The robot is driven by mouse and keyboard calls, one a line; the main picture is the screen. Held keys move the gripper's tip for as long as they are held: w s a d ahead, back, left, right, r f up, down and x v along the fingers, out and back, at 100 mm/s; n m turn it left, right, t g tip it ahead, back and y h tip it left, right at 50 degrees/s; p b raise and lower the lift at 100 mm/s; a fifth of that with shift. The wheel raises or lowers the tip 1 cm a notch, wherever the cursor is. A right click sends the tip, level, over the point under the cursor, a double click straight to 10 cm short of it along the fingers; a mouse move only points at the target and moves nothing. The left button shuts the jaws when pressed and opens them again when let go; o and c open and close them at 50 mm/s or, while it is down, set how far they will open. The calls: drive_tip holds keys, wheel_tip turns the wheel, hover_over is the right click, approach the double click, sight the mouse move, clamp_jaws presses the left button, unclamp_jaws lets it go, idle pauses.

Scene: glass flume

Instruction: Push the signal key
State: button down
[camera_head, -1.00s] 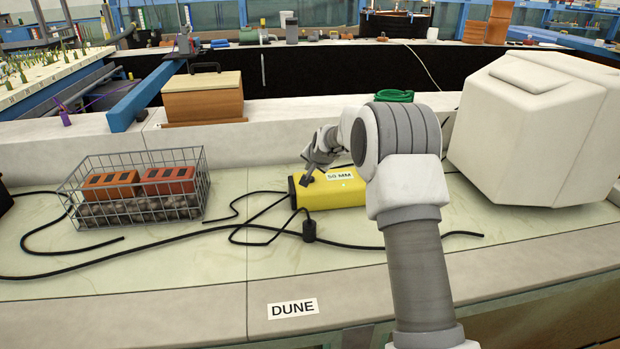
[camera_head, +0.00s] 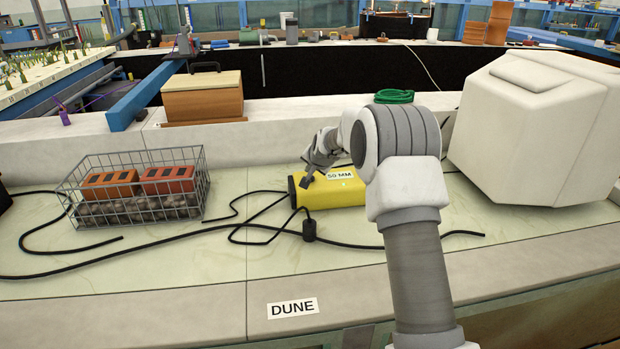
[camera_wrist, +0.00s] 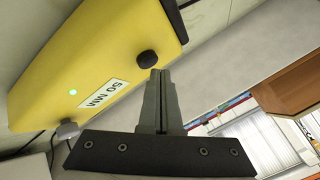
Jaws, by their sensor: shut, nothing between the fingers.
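A yellow box (camera_head: 340,195) labelled "50 MM" lies on the pale bench in front of me, partly hidden by my arm in the head view. In the wrist view the yellow box (camera_wrist: 90,50) has a round black key (camera_wrist: 147,59) on its face and a small lit green light. My gripper (camera_head: 306,183) is shut and empty at the left end of the box. In the wrist view the shut fingertips of my gripper (camera_wrist: 160,72) are right beside the black key. I cannot tell whether they touch it. My gripper hides the key in the head view.
A wire basket (camera_head: 136,186) with red bricks and stones stands to the left. Black cables (camera_head: 180,240) run across the bench. A large white block (camera_head: 540,125) stands at the right. A wooden box (camera_head: 202,97) and a green coil (camera_head: 394,96) sit on the ledge behind.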

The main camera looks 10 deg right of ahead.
drive_tip(key=shift+f+b, duration=0.4)
drive_tip(key=shift+f, duration=0.15)
idle(0.4)
drive_tip(key=shift+r, duration=0.1)
drive_tip(key=shift+r+p, duration=0.55)
drive_tip(key=shift+r, duration=0.4)
drive_tip(key=shift+r+p, duration=1.8)
drive_tip(key=shift+r, duration=1.15)
